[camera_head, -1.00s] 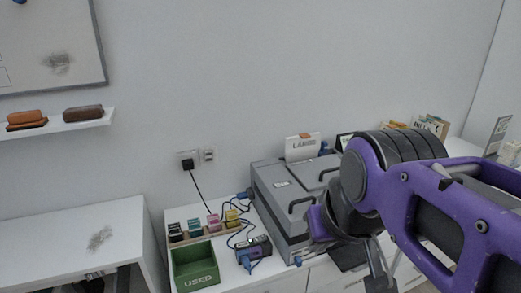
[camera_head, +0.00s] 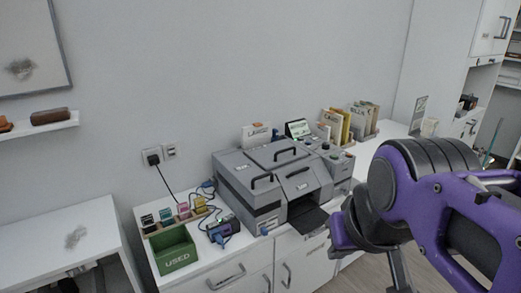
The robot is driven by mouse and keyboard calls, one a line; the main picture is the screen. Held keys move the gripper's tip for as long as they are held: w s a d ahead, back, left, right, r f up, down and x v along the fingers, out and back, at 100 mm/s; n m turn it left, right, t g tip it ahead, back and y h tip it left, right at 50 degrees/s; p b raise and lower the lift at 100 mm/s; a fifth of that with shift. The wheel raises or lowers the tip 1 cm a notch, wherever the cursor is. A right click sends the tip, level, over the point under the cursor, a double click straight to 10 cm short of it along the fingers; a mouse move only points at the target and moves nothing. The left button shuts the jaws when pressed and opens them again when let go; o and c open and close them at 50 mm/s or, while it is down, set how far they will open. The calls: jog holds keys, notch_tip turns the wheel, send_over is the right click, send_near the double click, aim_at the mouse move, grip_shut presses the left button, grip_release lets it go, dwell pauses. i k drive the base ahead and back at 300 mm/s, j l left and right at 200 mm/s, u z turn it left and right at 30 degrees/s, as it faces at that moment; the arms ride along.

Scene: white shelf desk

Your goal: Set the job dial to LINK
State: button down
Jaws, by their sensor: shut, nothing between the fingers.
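A grey machine (camera_head: 245,180) with black handles stands on the white desk in the middle of the view. Its raised right part (camera_head: 338,165) carries small controls, including green and red spots. A small lit screen (camera_head: 298,128) stands behind it. The job dial and its LINK mark are too small to make out. The purple arm comes in from the right. My gripper (camera_head: 342,236) is shut and empty, in front of and below the machine's right side, apart from the controls as far as I can tell. Its fingertips are hard to make out.
A green USED bin (camera_head: 176,262), a rack of coloured cartridges (camera_head: 176,217) and a small cabled device (camera_head: 224,229) sit left of the machine. A dark tray (camera_head: 308,219) juts from its front. Upright folders (camera_head: 350,122) stand behind right. The desk's right part looks mostly clear.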

aim_at(326, 145)
jog(key=i+l+u, duration=0.1)
jog(key=i+l, duration=0.2)
jog(key=i+l+u, duration=0.1)
jog(key=i+l, duration=0.15)
jog(key=l, duration=0.25)
jog(key=i+l+u, duration=0.15)
jog(key=l, duration=0.25)
jog(key=i+l+u, duration=0.1)
jog(key=i+l, duration=0.25)
jog(key=i+l+u, duration=0.15)
jog(key=l, duration=0.25)
jog(key=i+l+u, duration=0.15)
jog(key=l, duration=0.2)
jog(key=l+u, duration=0.15)
jog(key=l, duration=0.25)
jog(key=j+z, duration=0.25)
